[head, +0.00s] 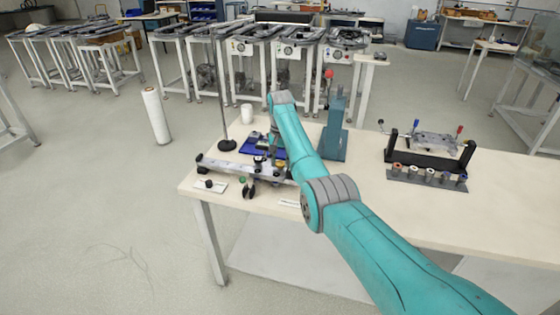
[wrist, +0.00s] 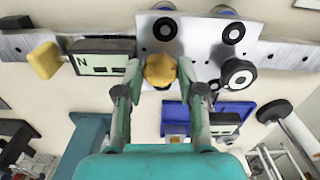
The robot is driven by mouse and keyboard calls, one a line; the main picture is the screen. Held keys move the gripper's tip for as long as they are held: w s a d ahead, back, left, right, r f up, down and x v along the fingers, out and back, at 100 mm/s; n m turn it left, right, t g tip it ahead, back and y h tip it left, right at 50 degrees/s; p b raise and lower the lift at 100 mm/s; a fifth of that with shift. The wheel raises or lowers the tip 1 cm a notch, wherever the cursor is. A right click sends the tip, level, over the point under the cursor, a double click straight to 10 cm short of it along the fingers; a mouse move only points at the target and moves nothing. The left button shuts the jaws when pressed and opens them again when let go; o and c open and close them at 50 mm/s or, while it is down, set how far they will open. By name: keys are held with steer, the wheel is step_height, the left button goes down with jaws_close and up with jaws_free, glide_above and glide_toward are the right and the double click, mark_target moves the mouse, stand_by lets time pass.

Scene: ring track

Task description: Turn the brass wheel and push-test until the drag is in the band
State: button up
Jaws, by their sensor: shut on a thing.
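In the wrist view the round brass wheel (wrist: 160,70) sits at the lower edge of a silver carriage plate (wrist: 198,38). My gripper (wrist: 160,75) is shut on the brass wheel, one finger on each side. A small gauge marked N (wrist: 102,58) is just left of the wheel; its display digits are too small to read. A yellow block (wrist: 45,60) is further left on the rail. In the head view the rail (head: 245,171) lies along the bench's left end, and my arm hides part of it and the wheel.
A blue tray (wrist: 175,118) lies beside the rail. In the head view a teal press (head: 334,135) and a black fixture (head: 430,153) stand on the bench (head: 500,206). The bench's right part is clear.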

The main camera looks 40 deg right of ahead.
mark_target(280, 163)
steer(key=o, duration=1.1)
steer(key=shift+o, duration=0.2)
step_height(280, 163, up, 12)
